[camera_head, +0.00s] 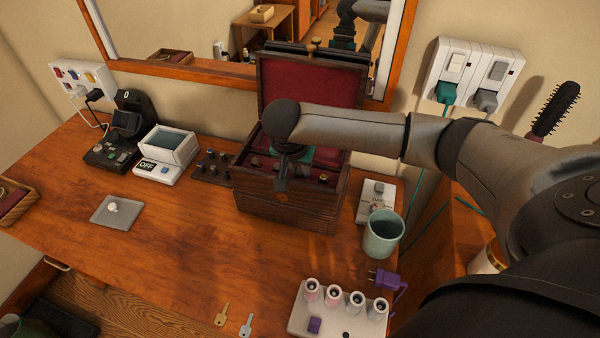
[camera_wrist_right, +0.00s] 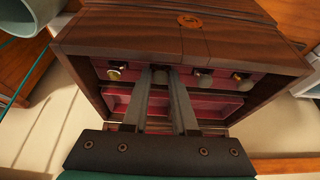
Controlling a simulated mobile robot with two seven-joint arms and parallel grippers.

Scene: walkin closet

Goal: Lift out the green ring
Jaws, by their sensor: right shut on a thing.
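The dark wooden jewellery box (camera_head: 290,205) stands open on the table, its red-lined lid (camera_head: 315,90) raised at the back. My right gripper (camera_head: 283,182) reaches down into the front of the box. In the right wrist view a row of rings sits in a red tray. My right gripper (camera_wrist_right: 162,73) is shut there on one ring (camera_wrist_right: 160,76), mostly hidden between the fingertips; its colour is hard to tell. A gold ring (camera_wrist_right: 116,72) is on one side, and two more rings (camera_wrist_right: 203,73) (camera_wrist_right: 240,76) are on the other. My left gripper does not show.
A pale green cup (camera_head: 383,236) and a white switch box (camera_head: 375,200) stand right of the box. A dark stand with small knobs (camera_head: 212,168) is close on its left. A mirror (camera_head: 200,70) is behind. The table's middle front is mostly clear, with two keys near the edge.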

